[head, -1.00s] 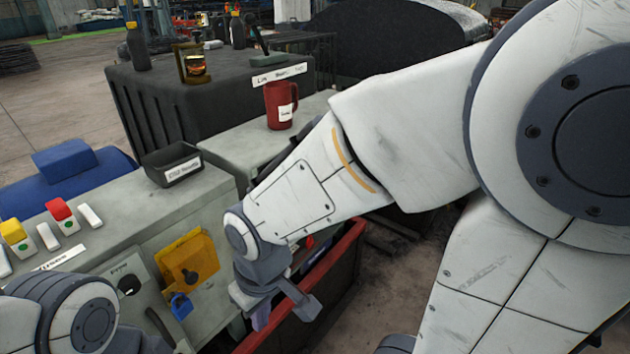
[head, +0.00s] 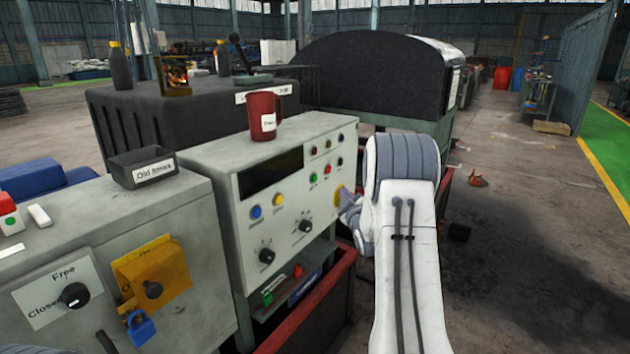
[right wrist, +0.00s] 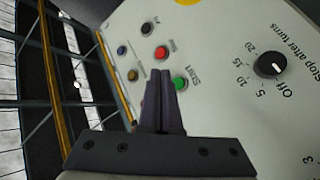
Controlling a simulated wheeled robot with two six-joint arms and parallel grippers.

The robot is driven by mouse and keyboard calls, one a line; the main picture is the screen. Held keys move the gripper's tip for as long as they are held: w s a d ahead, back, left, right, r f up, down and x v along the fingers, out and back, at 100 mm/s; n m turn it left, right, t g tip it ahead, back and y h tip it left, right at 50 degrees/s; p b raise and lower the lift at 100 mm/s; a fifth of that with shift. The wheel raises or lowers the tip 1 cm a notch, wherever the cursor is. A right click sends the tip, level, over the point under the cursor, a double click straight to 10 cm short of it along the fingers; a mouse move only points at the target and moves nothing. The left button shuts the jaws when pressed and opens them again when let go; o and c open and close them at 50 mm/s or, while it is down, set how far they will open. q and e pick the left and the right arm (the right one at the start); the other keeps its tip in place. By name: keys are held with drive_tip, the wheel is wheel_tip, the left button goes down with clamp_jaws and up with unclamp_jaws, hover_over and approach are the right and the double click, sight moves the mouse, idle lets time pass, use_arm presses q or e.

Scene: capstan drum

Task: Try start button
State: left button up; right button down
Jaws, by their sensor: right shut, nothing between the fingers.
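The green button labelled Start (right wrist: 180,84) is on the pale control panel, just right of my fingertips in the right wrist view. A green button also shows on the panel in the head view (head: 313,179). My right gripper (right wrist: 161,75) is shut and empty, its tips pointing at the panel beside the green button; I cannot tell if they touch anything. In the head view the right gripper (head: 349,208) is at the panel's right edge, partly hidden by my arm. A red button (right wrist: 162,52) is just beyond the green one. My left gripper is out of view.
A dial marked Stop after turns (right wrist: 271,65) is right of the green button. A red mug (head: 263,118) stands on the panel's top. A black tray (head: 142,168), yellow box (head: 152,275) and blue padlock (head: 141,328) are left. Open floor lies right.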

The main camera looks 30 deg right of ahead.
sight(314, 178)
drive_tip(key=shift+s+d+r+t, duration=0.1)
drive_tip(key=shift+d+r+t, duration=0.1)
drive_tip(key=shift+d, duration=0.25)
drive_tip(key=shift+s+d+r+t, duration=0.1)
drive_tip(key=shift+d+r+t, duration=0.1)
drive_tip(key=shift+d, duration=0.25)
drive_tip(key=w+a, duration=0.3)
drive_tip(key=w, duration=0.5)
drive_tip(key=shift+a, duration=0.2)
drive_tip(key=shift+w, duration=0.1)
idle(1.4)
